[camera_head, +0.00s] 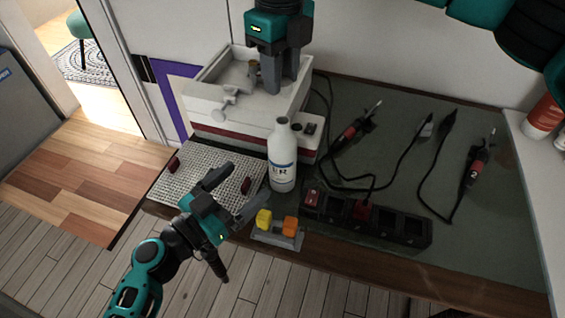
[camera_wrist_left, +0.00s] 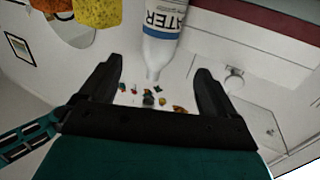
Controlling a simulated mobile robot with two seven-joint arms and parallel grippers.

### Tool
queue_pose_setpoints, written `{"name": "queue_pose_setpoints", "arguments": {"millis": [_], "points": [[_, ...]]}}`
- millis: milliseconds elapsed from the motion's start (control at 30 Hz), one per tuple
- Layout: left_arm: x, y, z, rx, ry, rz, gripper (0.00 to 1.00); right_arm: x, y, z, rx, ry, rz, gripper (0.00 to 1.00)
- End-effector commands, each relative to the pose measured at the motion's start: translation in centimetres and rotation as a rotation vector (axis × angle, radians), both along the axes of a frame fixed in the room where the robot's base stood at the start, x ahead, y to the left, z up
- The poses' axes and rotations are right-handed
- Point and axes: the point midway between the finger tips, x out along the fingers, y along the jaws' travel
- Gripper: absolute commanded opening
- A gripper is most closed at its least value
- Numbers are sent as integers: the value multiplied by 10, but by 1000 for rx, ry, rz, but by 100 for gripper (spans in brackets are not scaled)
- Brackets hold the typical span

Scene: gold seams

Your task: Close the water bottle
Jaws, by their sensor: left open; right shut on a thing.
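A white water bottle (camera_head: 283,165) with a dark-lettered label stands upright at the front of the bench. No cap shows on its narrow neck. The bottle also shows in the left wrist view (camera_wrist_left: 160,42), its neck pointing between my fingers. My left gripper (camera_head: 235,188) is open, left of and in front of the bottle, apart from it. Its spread fingers show in the left wrist view (camera_wrist_left: 158,72). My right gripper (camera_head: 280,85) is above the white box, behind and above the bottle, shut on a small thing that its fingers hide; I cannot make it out.
A white box-like unit (camera_head: 208,97) stands behind the bottle. A perforated mat (camera_head: 205,182) lies left of it. Yellow (camera_head: 264,219) and orange (camera_head: 290,226) pieces sit on a small holder in front. A dark power strip (camera_head: 378,220), cables and red-handled tools (camera_head: 347,137) occupy the right.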

Motion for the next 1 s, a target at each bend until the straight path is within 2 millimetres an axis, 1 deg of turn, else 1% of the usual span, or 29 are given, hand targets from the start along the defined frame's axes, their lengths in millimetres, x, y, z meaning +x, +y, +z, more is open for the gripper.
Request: {"name": "queue_pose_setpoints", "arguments": {"millis": [233, 367, 467, 800, 1000], "points": [[0, -1, 0, 0, 0, -2, 90, 0, 0, 0, 0, 0, 0, 7], [7, -6, 0, 0, -1, -3, 90, 0, 0, 0, 0, 0, 0, 7], [17, -15, 1, -1, -3, -3, 90, 0, 0, 0, 0, 0, 0, 7], [66, -57, 1, -1, -2, -4, 90, 0, 0, 0, 0, 0, 0, 7], [85, -73, 0, -1, 0, -2, 90, 0, 0, 0, 0, 0, 0, 7]]}}
